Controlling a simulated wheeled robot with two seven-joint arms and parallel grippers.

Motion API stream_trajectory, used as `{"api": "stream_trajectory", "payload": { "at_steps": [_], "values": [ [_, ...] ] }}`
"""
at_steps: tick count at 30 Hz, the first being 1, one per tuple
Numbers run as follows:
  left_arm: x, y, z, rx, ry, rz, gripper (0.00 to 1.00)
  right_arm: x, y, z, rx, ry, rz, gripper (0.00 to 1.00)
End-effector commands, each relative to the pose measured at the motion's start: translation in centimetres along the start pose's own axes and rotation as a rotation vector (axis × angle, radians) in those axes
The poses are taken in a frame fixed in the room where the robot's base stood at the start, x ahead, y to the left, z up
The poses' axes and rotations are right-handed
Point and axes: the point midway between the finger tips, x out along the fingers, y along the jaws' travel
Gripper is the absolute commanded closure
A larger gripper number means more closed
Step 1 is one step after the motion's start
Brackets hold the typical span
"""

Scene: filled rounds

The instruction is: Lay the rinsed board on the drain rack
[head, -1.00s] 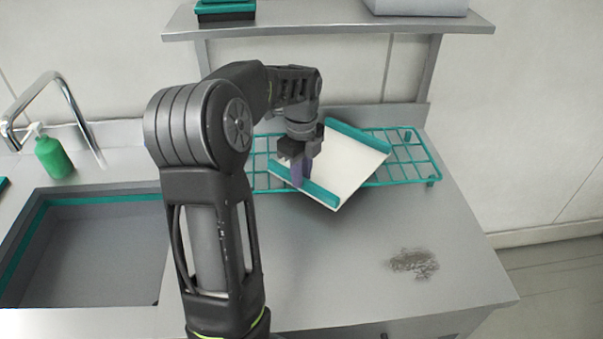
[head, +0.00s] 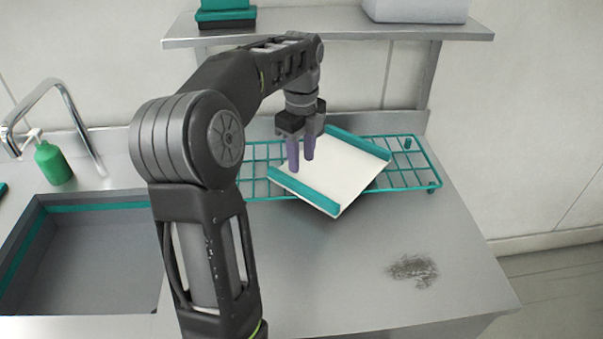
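The board (head: 345,172) is white with teal bands along two opposite edges. It lies on the teal wire drain rack (head: 415,175), turned at an angle to it, with its near corner reaching past the rack's front edge. My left gripper (head: 301,165) is above the board's left part, fingers pointing down and apart with a gap between them. Nothing shows between the fingers, and they look clear of the board's near teal band. The arm hides part of the rack's left end. My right gripper is not in view.
A sink basin (head: 85,255) is at the left, with a faucet (head: 50,90) and a green soap bottle (head: 52,162) behind it. A shelf (head: 340,31) runs above the rack. A dark stain (head: 412,270) marks the otherwise clear counter at the front right.

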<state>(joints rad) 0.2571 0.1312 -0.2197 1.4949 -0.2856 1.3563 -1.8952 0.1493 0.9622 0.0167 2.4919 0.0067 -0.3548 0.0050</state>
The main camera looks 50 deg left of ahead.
Motion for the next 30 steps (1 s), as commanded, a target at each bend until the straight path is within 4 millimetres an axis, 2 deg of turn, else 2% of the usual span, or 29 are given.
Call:
{"api": "stream_trajectory", "payload": {
  "at_steps": [2, 3, 7, 30],
  "values": [
    [-1.7, 0.0, 0.0, 0.000, -0.001, -0.003, 0.62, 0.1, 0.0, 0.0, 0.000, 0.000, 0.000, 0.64],
    [-3.0, 0.0, 0.0, 0.001, 0.000, -0.001, 0.62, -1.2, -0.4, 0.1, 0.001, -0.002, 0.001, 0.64],
    [-4.2, 0.0, 0.0, 0.001, 0.000, 0.000, 0.62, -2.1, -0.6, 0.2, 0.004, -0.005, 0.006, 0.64],
    [-4.3, 0.0, 0.0, 0.000, 0.000, 0.001, 0.62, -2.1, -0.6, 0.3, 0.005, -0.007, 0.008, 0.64]
  ]
}}
